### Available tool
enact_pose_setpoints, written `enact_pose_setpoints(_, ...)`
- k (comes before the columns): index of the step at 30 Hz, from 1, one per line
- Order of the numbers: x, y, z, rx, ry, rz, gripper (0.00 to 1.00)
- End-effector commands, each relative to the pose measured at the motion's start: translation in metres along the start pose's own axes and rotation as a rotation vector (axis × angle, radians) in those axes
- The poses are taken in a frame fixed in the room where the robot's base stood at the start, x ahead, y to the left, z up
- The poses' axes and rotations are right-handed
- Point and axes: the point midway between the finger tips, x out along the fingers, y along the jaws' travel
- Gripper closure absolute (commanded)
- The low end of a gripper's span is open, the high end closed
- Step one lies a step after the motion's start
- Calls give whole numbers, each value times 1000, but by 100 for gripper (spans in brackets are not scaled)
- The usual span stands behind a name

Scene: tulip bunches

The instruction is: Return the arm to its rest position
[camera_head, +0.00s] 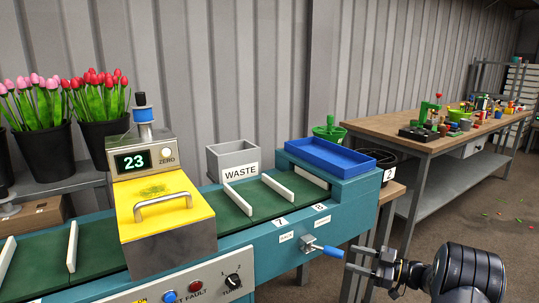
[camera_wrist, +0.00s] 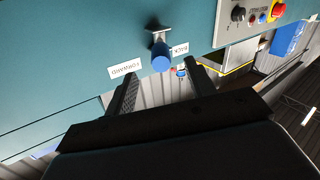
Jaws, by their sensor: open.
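My gripper (camera_head: 374,268) is at the lower right of the head view, in front of the teal conveyor machine (camera_head: 352,205). Its jaws are apart with nothing between them. The blue-handled lever (camera_head: 325,250) on the machine's front lies just left of the fingertips in the head view. In the wrist view the two fingers (camera_wrist: 163,92) point at the teal panel, and the blue lever knob (camera_wrist: 161,60) shows just beyond them. I cannot tell whether a finger touches the lever.
A yellow-lidded box (camera_head: 165,212) with a "23" display sits over the green belt (camera_head: 232,208). A WASTE bin (camera_head: 228,157) and blue tray (camera_head: 330,153) stand behind. Tulip buckets (camera_head: 100,135) are at left. A cluttered workbench (camera_head: 385,124) is at right; floor (camera_head: 470,215) shows there.

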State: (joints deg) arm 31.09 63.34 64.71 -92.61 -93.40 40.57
Motion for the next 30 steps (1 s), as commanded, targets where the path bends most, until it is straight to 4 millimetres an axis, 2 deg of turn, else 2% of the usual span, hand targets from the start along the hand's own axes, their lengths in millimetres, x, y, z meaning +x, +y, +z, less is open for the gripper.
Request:
enact_pose_setpoints(1,11,-1,2,0,0,-2,48)
enact_pose_setpoints(10,72,-1,2,0,-1,-2,48)
enact_pose_setpoints(19,69,-1,1,2,-25,125,48)
enact_pose_setpoints(30,68,-1,0,1,-31,151,48)
